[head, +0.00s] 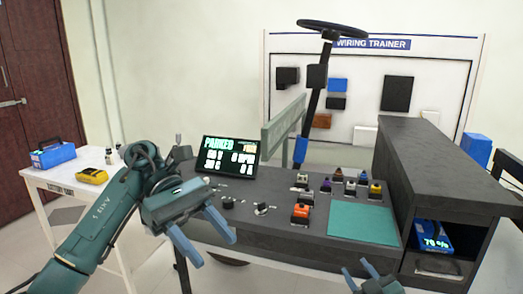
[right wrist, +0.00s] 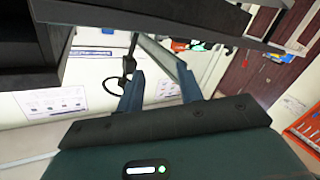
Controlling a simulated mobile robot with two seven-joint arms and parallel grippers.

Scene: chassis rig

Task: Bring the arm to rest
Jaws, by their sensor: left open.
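My left gripper (head: 209,238) is open and empty, with its blue fingers apart. It hangs over the front left edge of the dark console (head: 275,240), below the display that reads PARKED (head: 229,157). My left arm reaches in from the lower left. My right gripper (head: 355,267) shows only partly at the bottom edge of the head view, in front of the console. In the right wrist view its two fingers (right wrist: 160,70) stand apart with nothing between them.
A white cart (head: 82,188) at the left holds a blue battery box (head: 52,156) and a yellow device (head: 91,176). A steering wheel (head: 332,30) rises behind the console. A dark shelf unit (head: 440,165) with a blue 70 % battery (head: 433,238) stands at the right.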

